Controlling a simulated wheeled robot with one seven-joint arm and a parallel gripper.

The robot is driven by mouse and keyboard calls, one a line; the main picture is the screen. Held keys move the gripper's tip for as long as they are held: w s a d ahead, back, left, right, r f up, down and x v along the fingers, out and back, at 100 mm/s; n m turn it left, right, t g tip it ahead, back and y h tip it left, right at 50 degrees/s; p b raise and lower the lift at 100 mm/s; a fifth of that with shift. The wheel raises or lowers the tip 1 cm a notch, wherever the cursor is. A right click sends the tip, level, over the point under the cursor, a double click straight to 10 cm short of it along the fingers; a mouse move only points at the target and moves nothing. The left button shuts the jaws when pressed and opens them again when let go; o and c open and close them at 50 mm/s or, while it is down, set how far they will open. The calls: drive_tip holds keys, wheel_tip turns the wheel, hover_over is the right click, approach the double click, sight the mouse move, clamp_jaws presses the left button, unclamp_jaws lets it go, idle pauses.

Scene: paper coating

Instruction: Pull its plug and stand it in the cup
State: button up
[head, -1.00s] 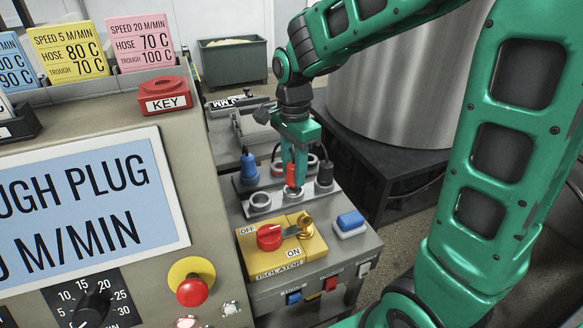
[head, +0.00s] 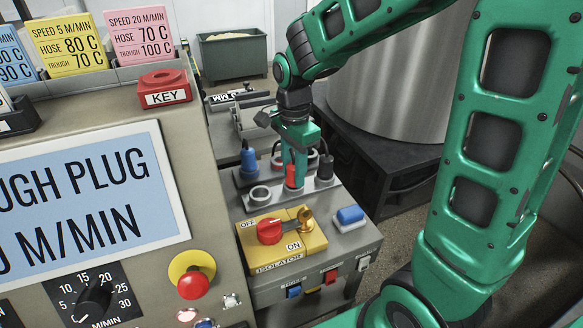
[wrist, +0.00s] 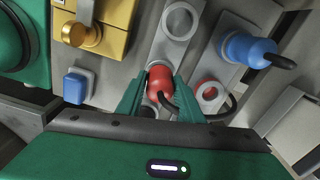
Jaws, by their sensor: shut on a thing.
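The red plug (head: 291,176) is between the fingers of my gripper (head: 294,166), which is shut on it. It also shows in the wrist view (wrist: 160,85), with its black cable trailing right. The plug looks upright, at the middle grey cup of the front row; the fingers partly hide that cup, and I cannot tell how deep the plug sits. The red-ringed socket (wrist: 210,95) beside it is empty. Another grey cup (head: 258,194) to the left is empty.
A blue plug (head: 249,160) and a black plug (head: 326,168) stand close on either side. The yellow isolator (head: 281,243) with its red knob and a blue button (head: 350,216) are in front. The control panel (head: 195,150) rises on the left.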

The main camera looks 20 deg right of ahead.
drive_tip(key=shift+f, duration=0.1)
drive_tip(key=o, duration=1.2)
drive_tip(key=shift+c, duration=0.2)
wheel_tip(320, 180, up, 11)
drive_tip(key=shift+f, duration=0.15)
